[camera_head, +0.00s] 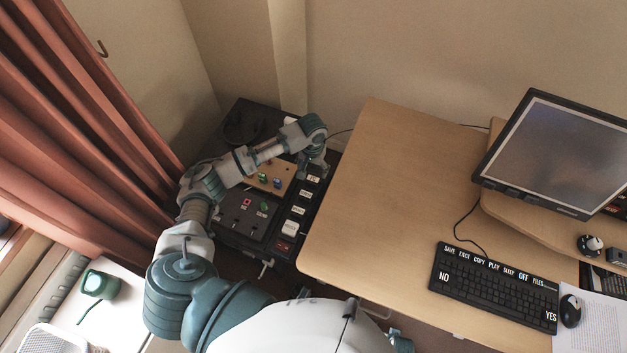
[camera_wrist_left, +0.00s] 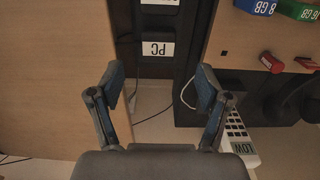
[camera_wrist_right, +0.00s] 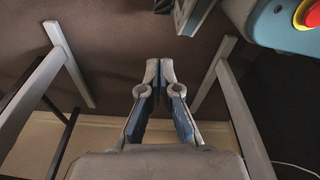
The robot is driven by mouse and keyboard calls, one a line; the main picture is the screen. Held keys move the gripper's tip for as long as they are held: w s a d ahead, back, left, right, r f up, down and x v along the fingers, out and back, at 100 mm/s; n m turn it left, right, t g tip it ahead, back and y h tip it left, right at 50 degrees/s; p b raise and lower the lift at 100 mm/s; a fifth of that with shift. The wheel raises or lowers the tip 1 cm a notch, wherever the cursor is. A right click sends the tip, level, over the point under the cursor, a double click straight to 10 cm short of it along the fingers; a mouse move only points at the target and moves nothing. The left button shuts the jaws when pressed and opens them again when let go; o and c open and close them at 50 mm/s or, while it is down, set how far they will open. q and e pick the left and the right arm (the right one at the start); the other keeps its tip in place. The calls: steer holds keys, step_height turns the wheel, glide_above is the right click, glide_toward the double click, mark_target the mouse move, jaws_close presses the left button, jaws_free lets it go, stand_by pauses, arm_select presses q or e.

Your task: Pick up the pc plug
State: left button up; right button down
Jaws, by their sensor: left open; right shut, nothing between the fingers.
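A white label reading PC (camera_wrist_left: 156,48) sits upside down on a dark strip in the left wrist view, just beyond my open left fingers. In the head view the PC label (camera_head: 313,179) is near the far end of a row of labels. I cannot make out the plug itself. My left gripper (camera_head: 313,165) is open over that end of the strip; its spread fingers (camera_wrist_left: 161,88) frame a gap with nothing between them. My right gripper (camera_wrist_right: 158,72) is shut and empty in the right wrist view, away from the labels.
A dark panel (camera_head: 236,212) with small coloured items lies beside the strip. The wooden desk (camera_head: 390,190) stands close to its right, with a keyboard (camera_head: 494,286) and a monitor (camera_head: 555,150). Red curtains (camera_head: 85,130) hang at the left. Pale legs (camera_wrist_right: 70,65) flank my right gripper.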

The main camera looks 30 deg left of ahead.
mark_target(313, 178)
arm_select(q)
step_height(313, 178, down, 2)
steer(key=shift+w+d+f, duration=0.1)
steer(key=shift+d, duration=0.05)
steer(key=f+b, duration=0.1)
steer(key=f, duration=0.4)
steer(key=shift+a+f+b, duration=0.2)
steer(key=shift+b, duration=0.1)
steer(key=shift+d+r, duration=0.1)
arm_select(e)
steer(key=r, duration=0.1)
steer(key=w+r, duration=0.2)
steer(key=r, duration=0.1)
steer(key=shift+w+a, duration=0.2)
steer(key=shift+w, duration=0.05)
arm_select(q)
steer(key=shift+c, duration=1.2)
steer(key=c, duration=0.9)
arm_select(e)
steer(key=shift+w+d, duration=0.1)
